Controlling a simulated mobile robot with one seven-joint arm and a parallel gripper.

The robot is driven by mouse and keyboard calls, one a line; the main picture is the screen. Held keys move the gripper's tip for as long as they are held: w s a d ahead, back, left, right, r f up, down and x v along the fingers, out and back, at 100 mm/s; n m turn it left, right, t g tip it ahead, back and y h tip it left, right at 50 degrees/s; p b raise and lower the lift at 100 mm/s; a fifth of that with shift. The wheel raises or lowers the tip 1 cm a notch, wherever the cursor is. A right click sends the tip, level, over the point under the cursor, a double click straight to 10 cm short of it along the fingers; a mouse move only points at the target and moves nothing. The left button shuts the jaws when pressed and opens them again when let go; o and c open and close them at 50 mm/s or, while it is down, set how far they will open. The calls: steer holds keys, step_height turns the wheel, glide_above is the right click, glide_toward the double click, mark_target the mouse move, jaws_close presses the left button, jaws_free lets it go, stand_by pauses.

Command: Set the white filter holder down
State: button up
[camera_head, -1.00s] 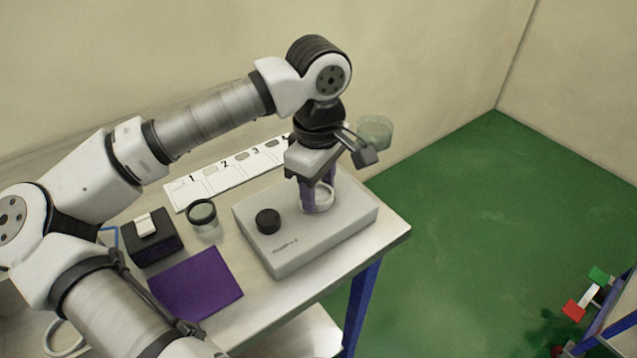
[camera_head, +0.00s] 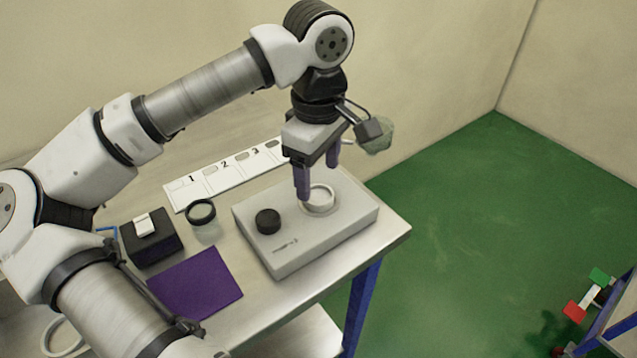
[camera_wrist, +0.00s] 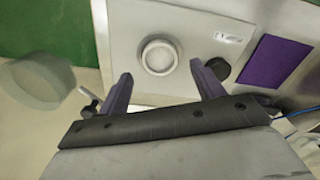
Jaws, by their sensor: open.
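The white filter holder (camera_head: 320,199) is a round white ring resting on the grey box-shaped unit (camera_head: 345,225). In the wrist view the holder (camera_wrist: 159,56) sits on the unit's top, ahead of and between my fingertips. My gripper (camera_head: 318,178) is open, with purple fingers spread wide and nothing between them. It is just above and behind the holder in the head view, apart from it in the wrist view (camera_wrist: 160,85). The holder's far rim is partly close behind a finger.
A black knob (camera_head: 267,221) is on the unit beside the holder. A glass jar with a dark rim (camera_head: 201,212), a black box (camera_head: 151,240), a purple mat (camera_head: 196,283) and a numbered white strip (camera_head: 225,178) lie to the left.

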mark_target(318, 198)
step_height(318, 198, up, 8)
